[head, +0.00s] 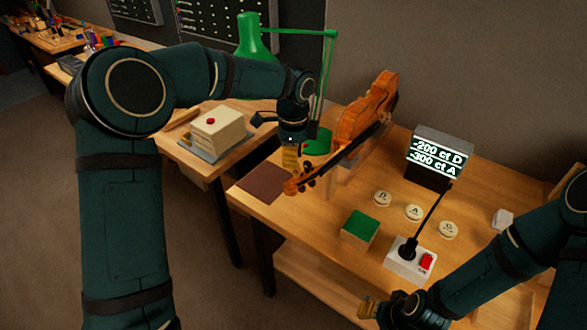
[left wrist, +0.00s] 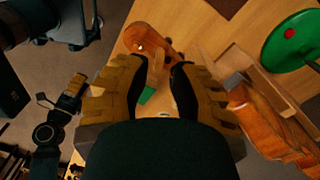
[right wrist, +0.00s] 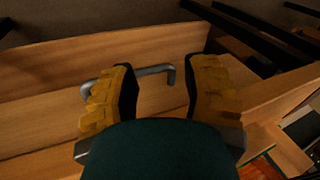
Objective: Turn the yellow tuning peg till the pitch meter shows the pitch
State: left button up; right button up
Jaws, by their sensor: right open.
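The violin (head: 362,118) slants on its stand, with its scroll (head: 291,186) towards the front left. Dark pegs (head: 308,170) show beside the scroll; I cannot make out a yellow peg. My left gripper (head: 290,165) is just above the scroll. In the left wrist view its fingers (left wrist: 160,72) are apart, with the scroll and neck (left wrist: 150,42) beyond and between them. I cannot tell whether they touch a peg. The pitch meter (head: 439,158) reads "-200 ct D" and "-300 ct A". My right gripper (head: 368,310) is open and empty, low at the bench's front.
Round buttons (head: 413,212), a green-topped block (head: 360,229) and a white box with a red switch (head: 426,262) stand on the bench. A green lamp (head: 254,45) and a pale block stack (head: 218,132) are behind. The right wrist view shows a grey handle (right wrist: 150,72).

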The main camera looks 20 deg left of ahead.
pick_arm(q)
jog(key=shift+f, duration=1.95)
grip_shut()
